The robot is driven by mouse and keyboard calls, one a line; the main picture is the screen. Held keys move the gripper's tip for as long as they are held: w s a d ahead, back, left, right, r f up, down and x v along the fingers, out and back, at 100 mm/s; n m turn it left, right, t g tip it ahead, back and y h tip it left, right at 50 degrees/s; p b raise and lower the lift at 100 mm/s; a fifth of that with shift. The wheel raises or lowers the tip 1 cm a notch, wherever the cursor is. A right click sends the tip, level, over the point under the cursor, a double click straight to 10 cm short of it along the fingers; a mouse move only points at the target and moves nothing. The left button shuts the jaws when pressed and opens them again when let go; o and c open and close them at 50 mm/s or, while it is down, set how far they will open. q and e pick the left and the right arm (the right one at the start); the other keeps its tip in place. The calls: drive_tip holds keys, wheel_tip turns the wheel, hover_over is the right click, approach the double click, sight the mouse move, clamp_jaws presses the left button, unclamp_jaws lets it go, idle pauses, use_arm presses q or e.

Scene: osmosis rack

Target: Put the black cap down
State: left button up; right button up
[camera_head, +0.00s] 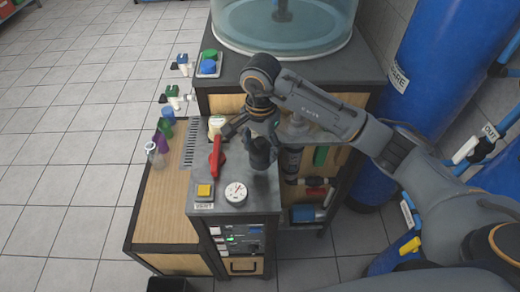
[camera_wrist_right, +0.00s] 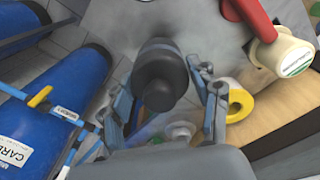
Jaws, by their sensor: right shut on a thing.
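My right gripper (camera_head: 258,132) reaches in from the right over the grey top of the narrow cabinet (camera_head: 222,207). It is shut on the black cap (camera_head: 261,157), a dark, rounded, stepped piece. In the right wrist view the black cap (camera_wrist_right: 162,82) sits between the two fingers of the right gripper (camera_wrist_right: 166,102). The cap appears over the grey surface; I cannot tell whether it touches it. My left gripper is not in view.
A red lever (camera_head: 216,160), a yellow button (camera_head: 204,191) and a round gauge (camera_head: 236,193) occupy the cabinet top. A small tray (camera_head: 219,62) holds green and blue caps. Small bottles (camera_head: 156,157) stand along the wooden counter's left edge. Blue tanks (camera_head: 415,75) stand on the right.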

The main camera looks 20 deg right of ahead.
sight(260, 155)
drive_tip(key=shift+w+d+f, duration=0.1)
drive_tip(key=shift+w+f, duration=0.35)
drive_tip(key=shift+f, duration=0.1)
wheel_tip(260, 155, down, 3)
drive_tip(key=p, duration=0.2)
drive_tip(key=shift+w+p, duration=0.15)
drive_tip(key=shift+p, duration=0.15)
drive_tip(key=shift+f, duration=0.2)
drive_tip(key=shift+f, duration=0.15)
drive_tip(key=shift+f+b, duration=0.1)
drive_tip(key=shift+b, duration=0.3)
drive_tip(key=o, duration=1.1)
drive_tip(key=shift+r, duration=0.2)
